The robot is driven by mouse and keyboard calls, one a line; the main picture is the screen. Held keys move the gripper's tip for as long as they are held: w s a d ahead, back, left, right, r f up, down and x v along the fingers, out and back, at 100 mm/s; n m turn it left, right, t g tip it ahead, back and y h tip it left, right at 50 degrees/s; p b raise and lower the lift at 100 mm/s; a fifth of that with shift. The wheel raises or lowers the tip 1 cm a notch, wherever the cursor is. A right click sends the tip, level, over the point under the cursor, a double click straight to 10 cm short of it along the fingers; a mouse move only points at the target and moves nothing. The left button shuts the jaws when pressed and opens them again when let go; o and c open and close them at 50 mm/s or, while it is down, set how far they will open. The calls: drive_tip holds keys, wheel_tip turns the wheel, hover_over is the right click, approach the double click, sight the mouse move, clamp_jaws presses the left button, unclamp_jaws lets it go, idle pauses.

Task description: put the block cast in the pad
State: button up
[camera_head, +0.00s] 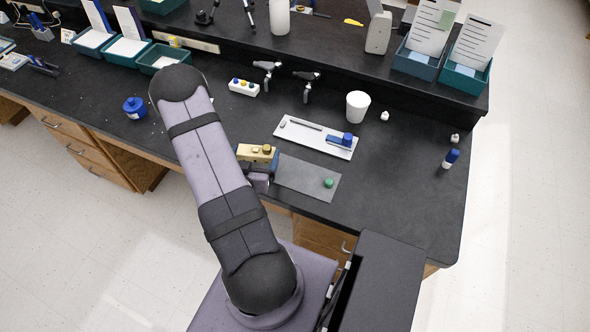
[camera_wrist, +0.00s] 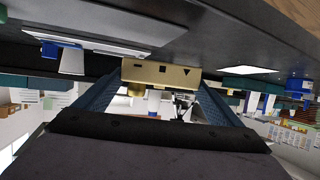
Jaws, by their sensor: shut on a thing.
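A tan block cast (camera_head: 250,152) with gold knobs on top is held at the left end of the grey pad (camera_head: 300,178). It also shows in the wrist view (camera_wrist: 160,74), with dark rectangle, square and triangle marks on its face. My gripper (camera_head: 262,162) is shut on it, and the blue fingers (camera_wrist: 160,90) flank the block in the wrist view. Whether the block touches the bench or pad is hard to tell. A small green round thing (camera_head: 328,183) sits on the pad's right part. The middle of the pad is bare.
A white tray (camera_head: 300,142) with a blue-topped item lies just behind the pad. A white cup (camera_head: 357,106), a white block with colored buttons (camera_head: 243,87) and a blue jar (camera_head: 134,107) stand farther off. The bench right of the pad is clear.

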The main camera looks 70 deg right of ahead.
sight(268, 154)
drive_tip(key=s, duration=0.1)
drive_tip(key=s+r+m+g, duration=0.1)
drive_tip(key=s+r+g, duration=0.1)
drive_tip(key=s, duration=0.1)
drive_tip(key=shift+s+m, duration=0.1)
drive_tip(key=shift+m, duration=0.2)
drive_tip(key=shift+s+d+r+h, duration=0.15)
drive_tip(key=shift+s+r+h, duration=0.05)
drive_tip(key=shift+r+h, duration=0.15)
drive_tip(key=shift+d+r+m+g, duration=0.25)
drive_tip(key=shift+r+g, duration=0.05)
drive_tip(key=shift+r, duration=0.25)
drive_tip(key=shift+d+r+m+g, duration=0.25)
drive_tip(key=shift+r+m+g, duration=0.05)
drive_tip(key=shift+r, duration=0.3)
drive_tip(key=shift+d+r+m+g, duration=0.25)
drive_tip(key=shift+r+g, duration=0.05)
drive_tip(key=shift+r, duration=0.25)
drive_tip(key=shift+s, duration=0.1)
drive_tip(key=shift+f, duration=0.1)
drive_tip(key=shift+f, duration=4.95)
